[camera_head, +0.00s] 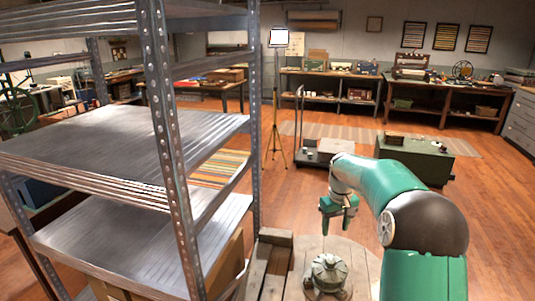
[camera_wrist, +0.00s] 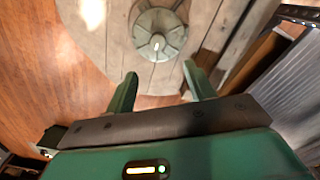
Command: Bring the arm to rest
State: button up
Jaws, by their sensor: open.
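My green arm reaches forward on the right of the head view, bent down at the wrist. My gripper (camera_head: 338,222) points down, above and beyond the round wooden top. In the wrist view my gripper (camera_wrist: 158,88) shows two green fingers spread apart with nothing between them. A grey-green metal valve-like piece (camera_head: 328,276) sits on the round wooden top (camera_head: 362,262). The piece also shows in the wrist view (camera_wrist: 158,32), past the fingertips and apart from them.
A wooden pallet or crate (camera_head: 270,262) lies beside the round top. A green chest (camera_head: 420,158), a tripod lamp (camera_head: 277,90) and workbenches (camera_head: 440,92) stand farther back. Open wood floor lies between.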

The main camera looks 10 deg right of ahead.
jog(key=s+a+r+t, duration=0.1)
jog(key=s+a+r, duration=0.3)
jog(key=s+r, duration=0.35)
jog(key=s+a+r+t, duration=0.1)
jog(key=s+a+r, duration=0.3)
jog(key=s+r, duration=0.3)
jog(key=s+a+f+m+t, duration=0.1)
jog(key=s+a, duration=0.1)
jog(key=s, duration=0.8)
jog(key=s+a+f+m+t, duration=0.1)
jog(key=s+a+t, duration=0.1)
jog(key=s, duration=0.8)
jog(key=shift+s+a+f, duration=0.3)
jog(key=shift+s+f, duration=0.05)
